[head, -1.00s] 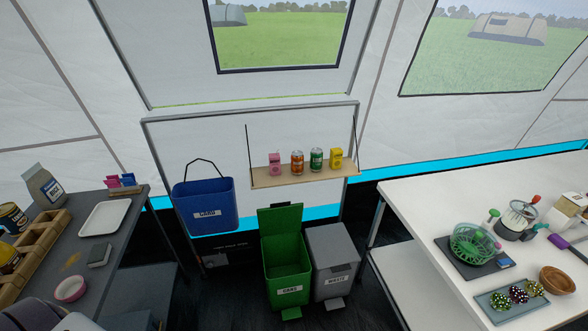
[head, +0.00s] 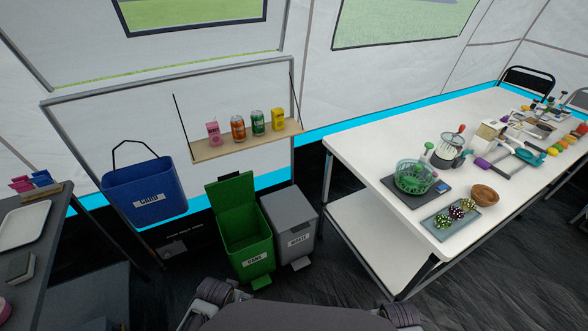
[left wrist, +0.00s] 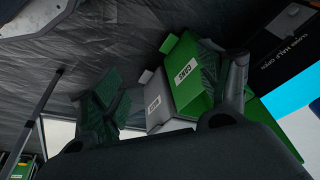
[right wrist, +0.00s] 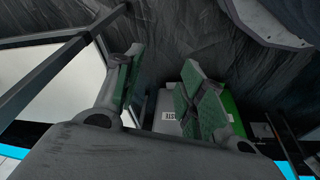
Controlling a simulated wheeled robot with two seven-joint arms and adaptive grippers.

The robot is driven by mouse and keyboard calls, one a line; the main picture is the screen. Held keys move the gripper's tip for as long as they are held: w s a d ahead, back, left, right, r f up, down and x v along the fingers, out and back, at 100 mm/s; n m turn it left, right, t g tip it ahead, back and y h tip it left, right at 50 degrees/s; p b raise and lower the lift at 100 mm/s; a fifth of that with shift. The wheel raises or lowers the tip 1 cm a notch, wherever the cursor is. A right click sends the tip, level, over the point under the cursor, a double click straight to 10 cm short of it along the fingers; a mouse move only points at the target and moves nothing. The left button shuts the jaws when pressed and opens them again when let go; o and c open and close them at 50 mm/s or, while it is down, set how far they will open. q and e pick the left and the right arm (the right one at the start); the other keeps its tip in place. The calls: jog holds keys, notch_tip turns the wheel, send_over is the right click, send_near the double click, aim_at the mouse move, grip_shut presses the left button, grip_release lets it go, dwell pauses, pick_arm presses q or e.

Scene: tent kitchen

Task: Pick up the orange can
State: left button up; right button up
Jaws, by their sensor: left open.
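The orange can (head: 238,128) stands upright on a wooden wall shelf (head: 215,151) in the head view. It is between a pink carton (head: 213,133) on its left and a green can (head: 258,123) on its right. A yellow carton (head: 278,119) stands at the shelf's right end. My left gripper (left wrist: 170,88) is open and empty in the left wrist view, with the bins beyond its fingers. My right gripper (right wrist: 163,80) has its fingers apart and empty in the right wrist view. Both grippers are well away from the can, which neither wrist view shows.
A blue bin (head: 146,190) hangs left of the shelf. An open green bin (head: 246,240) and a grey bin (head: 290,222) stand on the floor below. A long white table (head: 360,152) with many items is at right. A dark table (head: 38,265) is at left.

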pick_arm(q)
jog(key=w+a+r+n+t+y+b, duration=0.1)
jog(key=w+r+t, duration=0.5)
jog(key=w+r, duration=1.1)
jog(key=w+a+r+n+t+y+b, duration=0.2)
jog(key=w+r+n+t+y, duration=0.3)
jog(key=w+r, duration=1.2)
jog(key=shift+w+a+r+t+y, duration=0.25)
jog(key=shift+w+t, duration=0.85)
jog(key=shift+w, duration=2.55)
pick_arm(e)
jog(key=s+a+f, duration=0.1)
jog(key=s+f, duration=0.1)
jog(key=f, duration=0.5)
jog(key=s+a+f+g, duration=0.1)
jog(key=s+f, duration=0.1)
jog(key=f, duration=0.6)
jog(key=shift+s+f, duration=0.2)
jog(key=shift+s, duration=0.2)
pick_arm(q)
jog(key=shift+w+a, duration=0.1)
jog(key=shift+a, duration=0.05)
pick_arm(e)
jog(key=shift+w+f, duration=0.1)
